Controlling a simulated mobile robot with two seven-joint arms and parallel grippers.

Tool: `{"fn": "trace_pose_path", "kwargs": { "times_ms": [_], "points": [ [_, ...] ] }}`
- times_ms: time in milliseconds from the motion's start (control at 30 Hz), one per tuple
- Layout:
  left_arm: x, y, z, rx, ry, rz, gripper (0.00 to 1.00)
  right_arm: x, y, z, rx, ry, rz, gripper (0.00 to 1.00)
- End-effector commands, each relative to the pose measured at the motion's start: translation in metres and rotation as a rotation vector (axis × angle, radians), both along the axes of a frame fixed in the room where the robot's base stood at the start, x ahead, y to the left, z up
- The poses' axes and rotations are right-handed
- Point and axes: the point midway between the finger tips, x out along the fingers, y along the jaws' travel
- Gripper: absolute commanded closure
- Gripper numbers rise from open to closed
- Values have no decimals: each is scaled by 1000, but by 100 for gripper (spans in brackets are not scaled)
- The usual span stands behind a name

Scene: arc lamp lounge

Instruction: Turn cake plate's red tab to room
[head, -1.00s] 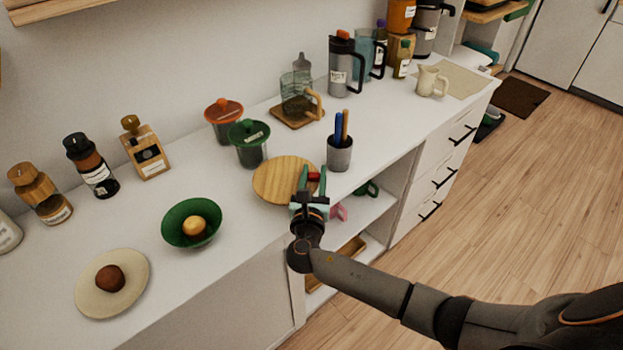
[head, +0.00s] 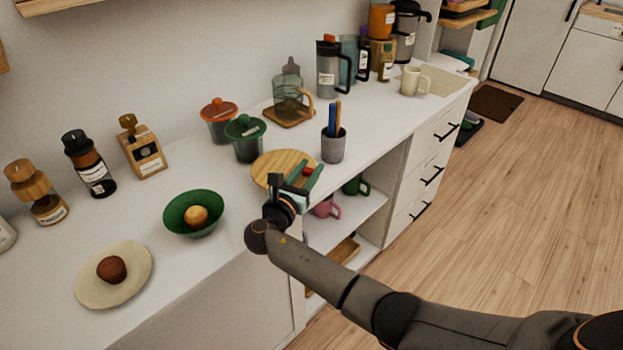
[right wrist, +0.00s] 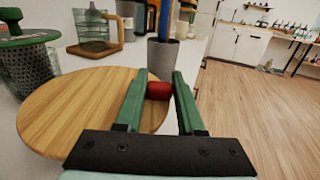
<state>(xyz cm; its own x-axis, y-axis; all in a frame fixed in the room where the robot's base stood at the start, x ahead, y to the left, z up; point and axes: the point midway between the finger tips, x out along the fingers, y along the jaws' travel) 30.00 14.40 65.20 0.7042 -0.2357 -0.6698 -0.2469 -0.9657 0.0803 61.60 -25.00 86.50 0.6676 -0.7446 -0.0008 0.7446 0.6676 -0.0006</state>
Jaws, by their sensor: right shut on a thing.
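The cake plate (head: 275,168) is a round wooden disc on the white counter near its front edge. It also shows in the right wrist view (right wrist: 75,108). Its red tab (right wrist: 159,90) sits at the plate's rim, on the side facing the pen cup; in the head view the tab (head: 308,171) shows small. My right gripper (head: 308,174) has green fingers, which lie on either side of the red tab and are shut on it. The fingers also show in the right wrist view (right wrist: 158,92). My left gripper is not in view.
A grey cup with pens (head: 333,146) stands just beyond the tab. A green-lidded jar (head: 246,140) and an orange-lidded jar stand behind the plate. A green bowl (head: 178,214) is to the left. Open shelves with mugs (head: 326,209) lie below the front edge.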

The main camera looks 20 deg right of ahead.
Motion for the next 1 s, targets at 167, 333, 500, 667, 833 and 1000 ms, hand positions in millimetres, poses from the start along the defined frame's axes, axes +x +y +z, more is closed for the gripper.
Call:
{"fn": "trace_pose_path", "kwargs": {
  "times_ms": [167, 333, 500, 667, 833, 1000],
  "points": [
    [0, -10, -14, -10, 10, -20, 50, 3, 5, -3, -1, -2, -99, 100],
    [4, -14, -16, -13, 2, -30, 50, 1, 8, -1, 0, -1, -176, 100],
    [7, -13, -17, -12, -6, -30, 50, 0, 10, 0, -2, -3, -220, 100],
    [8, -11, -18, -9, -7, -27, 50, -1, 10, 1, -2, -4, -236, 100],
    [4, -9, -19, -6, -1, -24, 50, -1, 10, 2, -2, -4, -239, 100],
    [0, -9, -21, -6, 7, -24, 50, -1, 10, 2, -2, -4, -238, 100]
  ]
}}
